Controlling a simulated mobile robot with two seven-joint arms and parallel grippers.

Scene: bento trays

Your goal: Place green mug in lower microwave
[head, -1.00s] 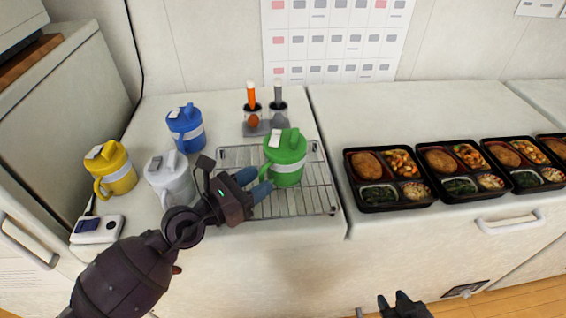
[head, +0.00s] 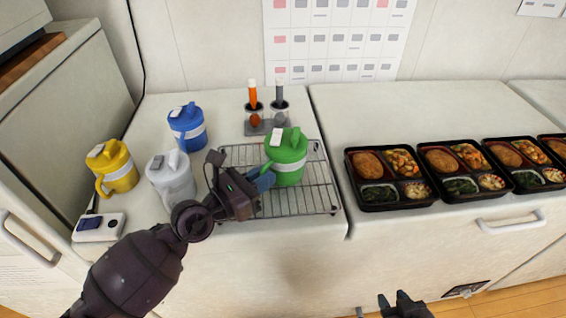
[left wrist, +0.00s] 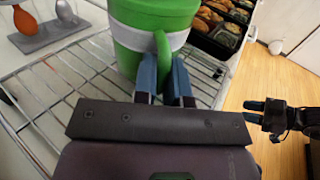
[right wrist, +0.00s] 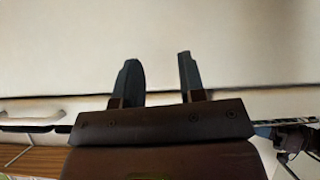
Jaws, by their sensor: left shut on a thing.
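The green mug (head: 287,158) with a white band stands upright on the wire rack on the counter. It also shows in the left wrist view (left wrist: 152,30), with its handle toward my gripper. My left gripper (head: 266,180) is at the near left side of the mug, its blue fingers (left wrist: 165,80) shut on the mug's handle. My right gripper (head: 400,306) is low at the bottom edge in the head view, far from the mug. In the right wrist view its fingers (right wrist: 157,80) are apart with nothing between them. No microwave can be made out for certain.
Blue (head: 187,128), white (head: 171,180) and yellow (head: 112,167) mugs stand left of the wire rack (head: 312,205). A utensil holder (head: 266,124) stands behind it. Several bento trays (head: 376,204) line the counter at right. A small white device (head: 99,227) lies at the front left.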

